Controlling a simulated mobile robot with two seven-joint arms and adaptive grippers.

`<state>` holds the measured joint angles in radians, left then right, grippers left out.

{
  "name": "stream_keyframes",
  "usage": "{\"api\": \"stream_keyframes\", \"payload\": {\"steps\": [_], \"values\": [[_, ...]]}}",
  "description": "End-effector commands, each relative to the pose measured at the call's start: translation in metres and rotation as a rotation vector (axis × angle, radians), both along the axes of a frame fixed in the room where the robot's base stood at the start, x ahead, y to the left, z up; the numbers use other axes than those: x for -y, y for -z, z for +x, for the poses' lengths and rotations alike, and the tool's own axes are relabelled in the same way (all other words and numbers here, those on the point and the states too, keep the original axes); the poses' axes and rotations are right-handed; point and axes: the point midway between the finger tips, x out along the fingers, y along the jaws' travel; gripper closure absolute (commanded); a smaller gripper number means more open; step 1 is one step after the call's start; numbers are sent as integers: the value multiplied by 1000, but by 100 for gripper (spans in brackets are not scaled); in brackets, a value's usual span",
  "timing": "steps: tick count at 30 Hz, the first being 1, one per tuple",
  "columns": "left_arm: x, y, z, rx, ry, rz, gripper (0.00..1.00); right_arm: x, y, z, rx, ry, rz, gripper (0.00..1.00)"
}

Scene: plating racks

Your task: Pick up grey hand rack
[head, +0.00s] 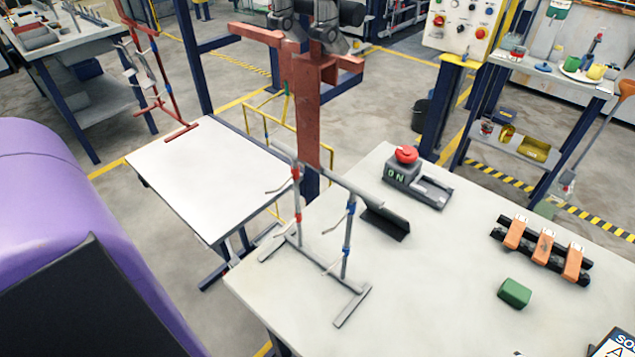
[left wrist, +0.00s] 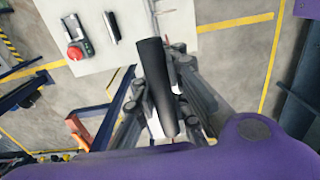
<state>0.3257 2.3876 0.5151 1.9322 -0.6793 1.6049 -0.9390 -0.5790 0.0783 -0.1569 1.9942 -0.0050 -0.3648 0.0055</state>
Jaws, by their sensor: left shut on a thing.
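The grey hand rack (head: 347,247) stands upright on the light table in the head view. It has thin posts with red and blue bands, wire hooks, a grey top bar (head: 358,190) and a flat grey base. My left gripper (head: 305,28) is at the top of the head view, well above the rack in the picture and apart from it. In the left wrist view my left gripper (left wrist: 168,78) is closed around a dark cylinder (left wrist: 153,75). What that cylinder belongs to is unclear. My right gripper is not in view.
A red-brown T-shaped post (head: 310,110) rises behind the rack, close to my gripper. The table (head: 420,270) also holds a red-button box (head: 405,170), a dark bracket (head: 386,222), a green block (head: 515,292) and orange pieces (head: 545,245). A red rack (head: 165,85) stands on a white side table (head: 205,175).

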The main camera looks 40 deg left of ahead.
Motion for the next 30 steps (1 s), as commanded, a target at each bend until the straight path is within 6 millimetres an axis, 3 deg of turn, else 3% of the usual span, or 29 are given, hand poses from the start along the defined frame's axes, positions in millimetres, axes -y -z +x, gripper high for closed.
{"api": "stream_keyframes", "payload": {"steps": [16,26,30], "values": [[0,-6,0,3,0,0,100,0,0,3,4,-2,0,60],[0,-33,0,3,-1,0,100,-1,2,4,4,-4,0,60],[-7,-44,10,2,-3,-1,100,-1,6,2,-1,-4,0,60]]}}
